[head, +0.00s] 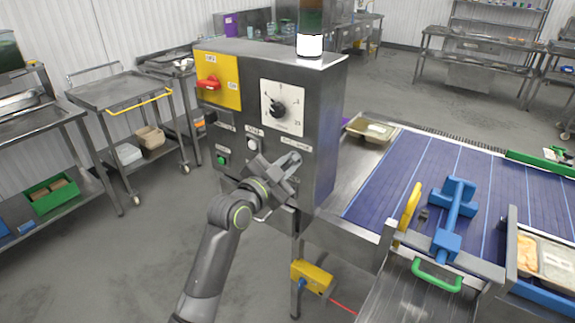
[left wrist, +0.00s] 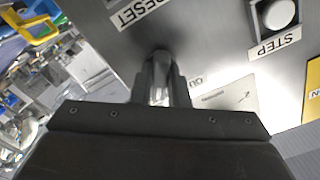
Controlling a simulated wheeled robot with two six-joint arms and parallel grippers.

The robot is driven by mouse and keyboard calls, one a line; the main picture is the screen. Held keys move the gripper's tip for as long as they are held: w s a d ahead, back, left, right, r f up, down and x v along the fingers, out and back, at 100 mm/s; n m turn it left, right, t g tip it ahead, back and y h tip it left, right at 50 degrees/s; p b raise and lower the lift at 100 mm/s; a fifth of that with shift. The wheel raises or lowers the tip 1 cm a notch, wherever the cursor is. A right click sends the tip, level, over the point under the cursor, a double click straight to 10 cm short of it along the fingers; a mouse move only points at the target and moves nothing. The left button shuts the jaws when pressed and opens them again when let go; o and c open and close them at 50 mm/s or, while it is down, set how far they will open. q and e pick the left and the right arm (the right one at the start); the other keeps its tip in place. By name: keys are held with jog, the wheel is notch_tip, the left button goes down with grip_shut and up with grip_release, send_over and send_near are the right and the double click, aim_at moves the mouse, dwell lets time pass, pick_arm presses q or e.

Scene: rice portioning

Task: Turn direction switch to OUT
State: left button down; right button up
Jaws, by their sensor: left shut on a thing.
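My left gripper (head: 283,172) is at the lower front of the grey control box (head: 330,95), below the dial and to the right of a white button (head: 252,145). In the left wrist view my left gripper (left wrist: 162,88) is shut on a small grey switch lever (left wrist: 160,66), which I take to be the direction switch. The fingers hide most of it, so I cannot tell its position. A small partly covered label (left wrist: 196,81) sits beside the fingers. My right gripper is not in view.
The box also bears a red switch (head: 208,84) on a yellow plate, a black dial knob (head: 277,108) and a green button (head: 221,160). A blue conveyor (head: 400,165) runs off to the right. Steel carts (head: 120,92) stand at the left. Open floor lies between.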

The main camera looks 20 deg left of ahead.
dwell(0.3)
pick_arm(q)
jog(key=shift+r+n+p, duration=0.1)
jog(key=shift+n+p, duration=0.4)
jog(key=shift+p, duration=0.05)
jog(key=shift+n+p, duration=0.6)
jog(key=shift+n, duration=0.5)
